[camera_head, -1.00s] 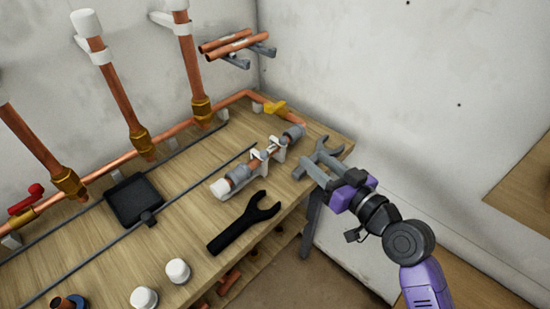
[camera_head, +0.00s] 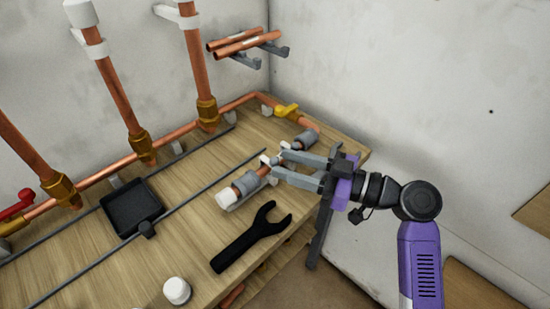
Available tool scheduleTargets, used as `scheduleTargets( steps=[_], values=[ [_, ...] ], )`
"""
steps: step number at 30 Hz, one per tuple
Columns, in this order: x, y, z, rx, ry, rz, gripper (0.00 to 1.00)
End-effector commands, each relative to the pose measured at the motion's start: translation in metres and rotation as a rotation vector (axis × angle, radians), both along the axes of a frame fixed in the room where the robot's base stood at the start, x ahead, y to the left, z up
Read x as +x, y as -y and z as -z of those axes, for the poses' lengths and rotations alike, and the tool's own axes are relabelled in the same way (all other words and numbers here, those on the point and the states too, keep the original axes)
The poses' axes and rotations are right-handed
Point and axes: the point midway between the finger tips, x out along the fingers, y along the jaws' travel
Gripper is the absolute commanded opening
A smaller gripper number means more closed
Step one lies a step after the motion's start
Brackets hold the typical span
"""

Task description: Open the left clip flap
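A short copper pipe piece (camera_head: 262,171) with grey sleeves (camera_head: 245,183) and a white end cap (camera_head: 224,197) lies on the workbench. Two small white clips sit along its middle. The left clip (camera_head: 267,160) shows beside my fingertips; the right one is largely hidden by my upper finger. I cannot tell how the left flap stands. My gripper (camera_head: 277,161) reaches in from the right, its two grey fingers apart and tips at the clips. I cannot tell whether they touch.
A black open-ended wrench (camera_head: 243,243) lies in front of the pipe piece. A black tray (camera_head: 132,206) stands to the left, near thin grey rails (camera_head: 190,208). Vertical copper pipes (camera_head: 118,97) rise behind. A white cap (camera_head: 177,290) stands near the front edge.

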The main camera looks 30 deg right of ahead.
Motion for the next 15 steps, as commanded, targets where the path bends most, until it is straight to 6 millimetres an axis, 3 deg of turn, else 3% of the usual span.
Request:
scheduleTargets(
  steps=[6, 15],
  values=[
    [0.021, -0.018, 0.0, 0.0, -0.001, 0.0, 0.39],
    [0.027, -0.023, 0.0, 0.001, -0.002, 0.002, 0.39]
  ],
)
